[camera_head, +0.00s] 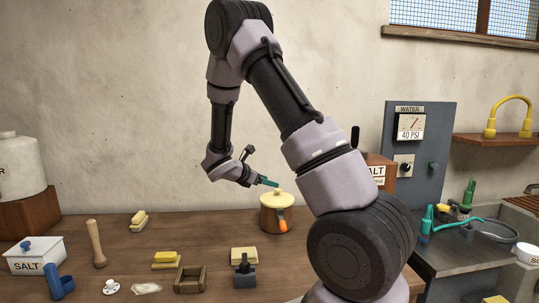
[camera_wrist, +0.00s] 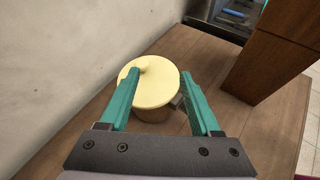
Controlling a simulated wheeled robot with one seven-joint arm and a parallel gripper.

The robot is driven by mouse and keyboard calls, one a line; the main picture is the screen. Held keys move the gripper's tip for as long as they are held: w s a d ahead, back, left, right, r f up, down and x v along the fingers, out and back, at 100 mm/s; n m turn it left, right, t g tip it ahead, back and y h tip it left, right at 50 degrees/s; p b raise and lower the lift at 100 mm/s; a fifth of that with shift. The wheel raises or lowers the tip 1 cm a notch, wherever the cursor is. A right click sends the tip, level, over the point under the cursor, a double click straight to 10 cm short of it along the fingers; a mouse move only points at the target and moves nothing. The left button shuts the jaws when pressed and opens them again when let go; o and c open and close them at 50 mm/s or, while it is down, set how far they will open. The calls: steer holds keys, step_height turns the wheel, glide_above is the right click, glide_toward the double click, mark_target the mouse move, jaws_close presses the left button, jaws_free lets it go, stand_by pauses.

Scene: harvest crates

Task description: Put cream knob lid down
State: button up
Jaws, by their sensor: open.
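The pot body (camera_wrist: 153,115) shows just below the lid. My gripper (camera_head: 270,183) is open and empty, just above and to the left of the lid; it also shows in the wrist view (camera_wrist: 159,73). I cannot tell whether the fingers touch the lid.
A salt box (camera_head: 35,258), wooden pestle (camera_head: 96,243), yellow blocks (camera_head: 166,259) and small wooden box (camera_head: 190,281) stand on the table. An orange item (camera_head: 283,225) is at the pot's front. A wooden box (camera_head: 380,178) stands to the right. Table between pestle and pot is partly clear.

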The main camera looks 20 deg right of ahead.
steer(key=s+r+m+g+y, duration=0.3)
steer(key=s+r+m+y, duration=0.2)
steer(key=s+r+m, duration=0.9)
steer(key=s+a+r+m+t+y, duration=0.2)
steer(key=s+a+r+m+y, duration=0.2)
steer(key=s, duration=0.3)
steer(key=s+a+r+m+t+y, duration=0.3)
steer(key=s+a+r+m+y, duration=0.1)
steer(key=s+a+r+m, duration=0.2)
steer(key=shift+s+a+m+y, duration=0.4)
steer(key=shift+s+m, duration=0.1)
steer(key=shift+s, duration=0.75)
